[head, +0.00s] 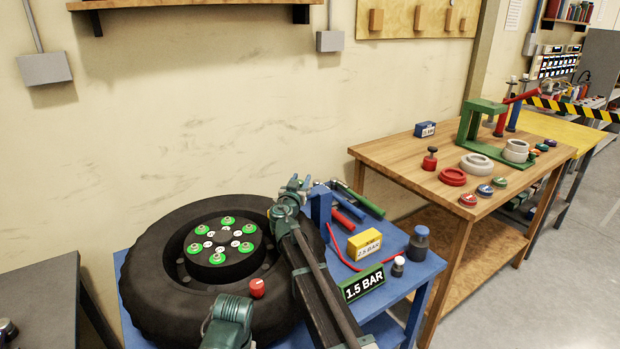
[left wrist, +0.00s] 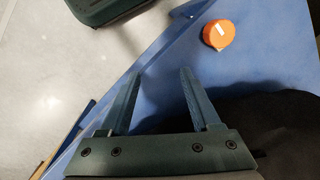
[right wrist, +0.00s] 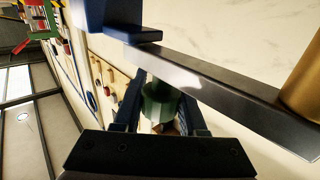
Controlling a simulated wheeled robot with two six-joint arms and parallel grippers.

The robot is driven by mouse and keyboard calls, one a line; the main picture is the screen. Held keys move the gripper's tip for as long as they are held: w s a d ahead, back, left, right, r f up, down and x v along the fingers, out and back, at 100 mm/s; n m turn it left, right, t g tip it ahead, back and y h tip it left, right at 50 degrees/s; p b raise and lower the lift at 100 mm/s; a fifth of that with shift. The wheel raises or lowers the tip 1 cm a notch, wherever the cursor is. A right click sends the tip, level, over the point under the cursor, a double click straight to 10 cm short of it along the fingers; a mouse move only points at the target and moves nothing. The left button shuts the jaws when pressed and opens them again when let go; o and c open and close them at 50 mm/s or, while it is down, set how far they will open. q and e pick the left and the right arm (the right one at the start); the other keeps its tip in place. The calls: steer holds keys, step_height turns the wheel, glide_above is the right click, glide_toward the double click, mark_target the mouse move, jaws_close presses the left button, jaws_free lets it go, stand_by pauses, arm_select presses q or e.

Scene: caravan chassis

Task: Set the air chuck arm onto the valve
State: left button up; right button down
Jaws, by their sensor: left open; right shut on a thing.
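My right gripper (head: 293,186) is at the right side of the black tyre (head: 165,262), beside a blue post (head: 320,212). In the right wrist view it is shut on a green grip (right wrist: 158,103). The air chuck arm appears there as a grey bar (right wrist: 205,78), from a blue block to a brass cylinder (right wrist: 303,88). The bar passes just beyond the fingers. My left gripper (left wrist: 158,75) is open and empty near the blue table's edge; only its arm shows low in the head view. I cannot make out the valve; my right arm covers part of the tyre.
The blue table (head: 408,268) also holds a yellow block (head: 364,244), a 1.5 BAR sign (head: 362,284), a dark bottle (head: 418,245) and hand tools. An orange-red cap (left wrist: 218,34) lies near my left gripper. A wooden bench (head: 400,160) stands at right.

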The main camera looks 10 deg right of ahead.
steer(key=shift+s+a, duration=0.1)
steer(key=shift+a, duration=0.1)
steer(key=c, duration=0.5)
jaws_free()
steer(key=shift+a, duration=0.15)
steer(key=shift+o, duration=0.2)
steer(key=shift+s, duration=0.1)
steer(key=v, duration=1.3)
steer(key=shift+s, duration=0.3)
arm_select(q)
steer(key=shift+s, duration=0.1)
